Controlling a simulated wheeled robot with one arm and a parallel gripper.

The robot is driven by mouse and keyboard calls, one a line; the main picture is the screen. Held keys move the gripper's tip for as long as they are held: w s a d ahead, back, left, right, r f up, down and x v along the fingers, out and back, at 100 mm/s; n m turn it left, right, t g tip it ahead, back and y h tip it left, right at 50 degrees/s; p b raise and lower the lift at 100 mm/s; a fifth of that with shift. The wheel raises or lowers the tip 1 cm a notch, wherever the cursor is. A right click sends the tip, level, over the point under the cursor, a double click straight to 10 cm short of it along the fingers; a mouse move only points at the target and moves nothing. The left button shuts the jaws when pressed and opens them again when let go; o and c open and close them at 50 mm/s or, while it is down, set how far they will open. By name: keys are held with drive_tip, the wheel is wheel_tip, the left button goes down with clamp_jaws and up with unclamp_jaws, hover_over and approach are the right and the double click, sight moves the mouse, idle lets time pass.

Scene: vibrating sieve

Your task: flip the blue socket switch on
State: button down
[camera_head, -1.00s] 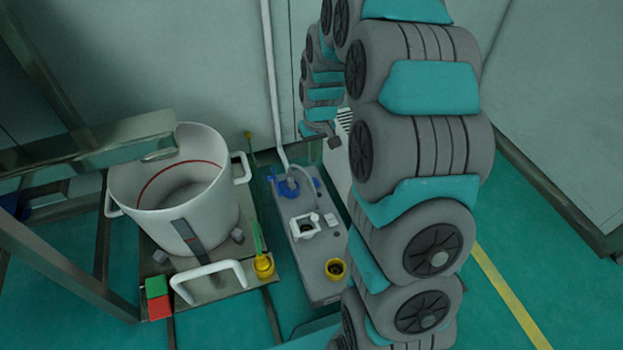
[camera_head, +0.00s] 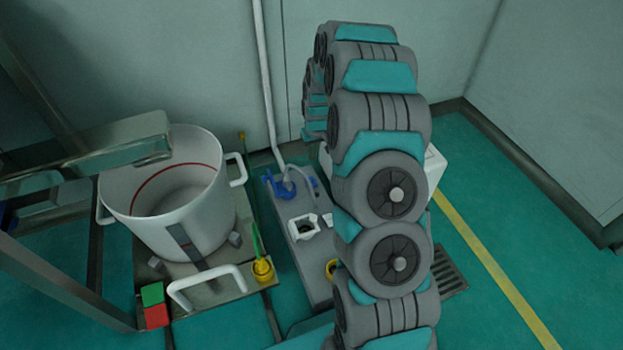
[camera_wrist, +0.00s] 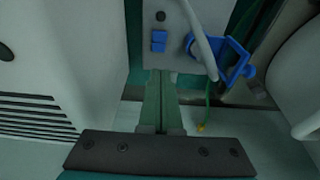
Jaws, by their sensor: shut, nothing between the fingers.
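In the wrist view, a small blue rocker switch (camera_wrist: 158,41) in two parts sits on a light grey panel (camera_wrist: 178,62), below a dark round knob or hole. This looks like the blue socket switch; I cannot tell its position. My gripper (camera_wrist: 163,76) shows two green fingers close together, shut and empty. Their tips point toward the panel, just below the switch in the picture; contact cannot be made out. In the head view my arm hides the gripper, and I cannot make out the switch there.
A blue bracket (camera_wrist: 236,62) with a pale hose stands right of the switch. A white vented box (camera_wrist: 60,70) is close on the left. The head view shows a grey pump unit (camera_head: 318,262), a white pot (camera_head: 195,215) and a vertical pipe (camera_head: 265,90).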

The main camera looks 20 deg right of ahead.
sight(312, 184)
drive_tip(key=shift+f, duration=0.1)
drive_tip(key=f, duration=0.8)
drive_tip(key=w+f, duration=0.1)
drive_tip(key=f, duration=0.3)
drive_tip(key=shift+w+f, duration=0.1)
drive_tip(key=shift+f, duration=0.65)
drive_tip(key=shift+s+f+b, duration=0.35)
drive_tip(key=shift+f+b, duration=0.1)
drive_tip(key=shift+f, duration=0.05)
drive_tip(key=shift+w+r, duration=0.1)
drive_tip(key=shift+r, duration=0.05)
drive_tip(key=shift+w, duration=0.1)
drive_tip(key=shift+w+r, duration=0.25)
drive_tip(key=shift+w, duration=0.45)
